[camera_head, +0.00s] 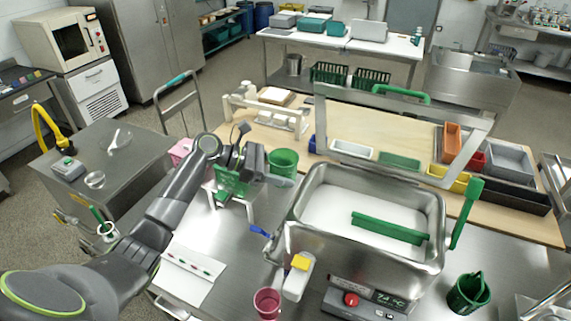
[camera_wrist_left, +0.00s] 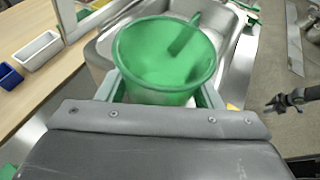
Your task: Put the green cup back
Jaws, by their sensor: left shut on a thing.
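The green cup (camera_head: 283,162) is upright just right of my left gripper (camera_head: 264,162) in the head view. In the left wrist view the green cup (camera_wrist_left: 166,62) is close in front of the camera, with a green stick-like piece inside its rim. My left gripper is shut on the cup's near side; its fingers are mostly hidden by the cup. The cup is over the left end of the steel tank area, near a white stand (camera_head: 236,197) with a green part. A dark jointed part (camera_wrist_left: 290,100) at the right of the wrist view may be my right gripper; its jaws are unclear.
The steel tank (camera_head: 310,222) with white contents and a green bar (camera_head: 390,228) stands right of the cup. A wooden table (camera_head: 415,178) with bins lies behind. A dark green bucket (camera_head: 468,294), pink cup (camera_head: 267,303) and white sheet (camera_head: 186,277) are on the front table.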

